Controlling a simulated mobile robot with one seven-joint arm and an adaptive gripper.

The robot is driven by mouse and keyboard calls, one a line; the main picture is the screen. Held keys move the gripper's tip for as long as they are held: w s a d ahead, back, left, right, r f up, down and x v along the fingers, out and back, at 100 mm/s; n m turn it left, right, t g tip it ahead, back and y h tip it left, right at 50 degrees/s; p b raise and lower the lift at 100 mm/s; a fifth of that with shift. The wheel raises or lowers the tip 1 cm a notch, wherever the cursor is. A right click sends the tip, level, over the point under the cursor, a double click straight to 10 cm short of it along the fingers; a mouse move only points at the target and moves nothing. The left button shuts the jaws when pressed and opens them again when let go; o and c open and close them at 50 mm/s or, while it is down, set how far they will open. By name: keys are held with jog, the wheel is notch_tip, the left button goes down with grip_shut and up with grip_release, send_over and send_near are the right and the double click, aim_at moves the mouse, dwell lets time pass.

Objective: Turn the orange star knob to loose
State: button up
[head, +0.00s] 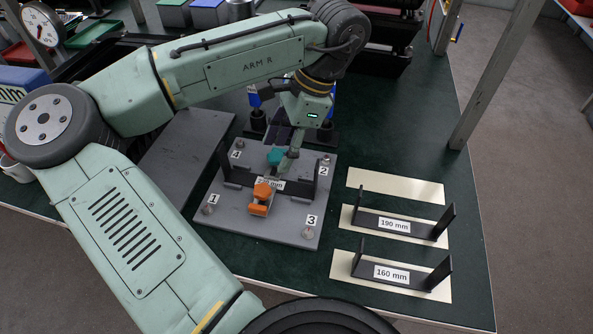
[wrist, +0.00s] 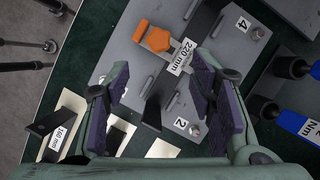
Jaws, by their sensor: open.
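The orange star knob (head: 263,190) sits on a small orange and metal clamp at the front middle of a grey plate (head: 235,222). In the wrist view the knob (wrist: 158,39) shows near the top centre, beside the 220 mm label. My gripper (head: 283,152) is above the plate, behind the knob in the head view. In the wrist view its two dark-padded fingers (wrist: 160,82) are spread wide with nothing between them. The knob lies beyond the fingertips, apart from them. A teal piece (head: 275,156) shows by the fingers; I cannot tell what it is.
The plate has posts numbered 1 to 4 and a dark upright bracket (head: 237,172). Brackets marked 190 mm (head: 396,226) and 160 mm (head: 393,274) stand on pale strips at right. Blue-handled tools (wrist: 295,120) stand behind the plate.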

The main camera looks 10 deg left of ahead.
aim_at(262, 189)
jog(key=p+x, duration=0.1)
jog(key=x, duration=1)
jog(key=shift+s+r, duration=0.1)
jog(key=shift+c, duration=0.4)
jog(key=c, duration=1.1)
